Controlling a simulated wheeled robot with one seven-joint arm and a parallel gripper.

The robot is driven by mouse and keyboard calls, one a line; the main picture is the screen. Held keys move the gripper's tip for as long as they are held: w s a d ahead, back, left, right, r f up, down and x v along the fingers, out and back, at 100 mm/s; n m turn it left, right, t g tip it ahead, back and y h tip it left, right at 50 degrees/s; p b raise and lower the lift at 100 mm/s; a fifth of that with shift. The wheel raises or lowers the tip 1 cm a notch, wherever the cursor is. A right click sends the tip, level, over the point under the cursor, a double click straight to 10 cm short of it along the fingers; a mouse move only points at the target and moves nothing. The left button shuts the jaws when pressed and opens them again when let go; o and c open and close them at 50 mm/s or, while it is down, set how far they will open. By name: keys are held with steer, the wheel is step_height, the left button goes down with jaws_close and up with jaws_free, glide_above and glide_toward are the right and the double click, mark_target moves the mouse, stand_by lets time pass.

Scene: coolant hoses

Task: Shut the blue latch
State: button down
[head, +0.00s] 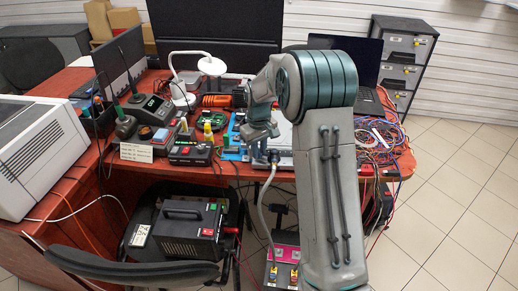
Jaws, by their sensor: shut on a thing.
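My gripper (273,155) is at the front edge of the table, below my bent arm. It is small in the picture and partly hidden by my arm. It is shut on the end of a grey hose (263,195), which hangs down from it in a curve. Blue parts (232,148) stand on the table just left of my gripper. I cannot tell whether one of them is the blue latch or how it stands. A box with a pink top (285,252) stands low in front of the table, with yellow and red fittings on its front.
The red-brown table (110,185) is crowded with devices. A black power unit (190,230) sits on a chair (130,268) at front left. Tangled cables (380,145) lie at the table's right end. The tiled floor (460,200) at right is clear.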

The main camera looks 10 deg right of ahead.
stand_by(0.4)
steer(key=c, duration=1.3)
jaws_free()
steer(key=shift+d, duration=0.15)
